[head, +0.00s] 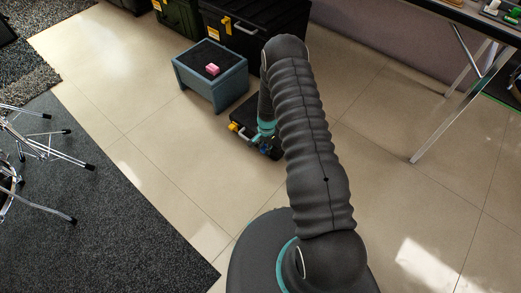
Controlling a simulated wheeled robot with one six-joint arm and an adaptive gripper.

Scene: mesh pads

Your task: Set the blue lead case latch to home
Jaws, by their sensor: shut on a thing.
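A low black case (239,126) lies on the tiled floor in front of the blue-grey box, with a yellow part (233,127) at its left end. My gripper (265,144) is down at the front right part of this case, beyond my grey arm. It is shut on a small part there, at the place of the blue latch. The latch is mostly hidden by my gripper, so its exact position cannot be told. My arm covers the right side of the case.
A blue-grey box (216,91) with a dark top stands just behind the case, a pink block (212,69) on it. Large black (285,22) and green (178,17) cases stand behind. Metal stand legs (45,147) are left, a table leg (447,120) right.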

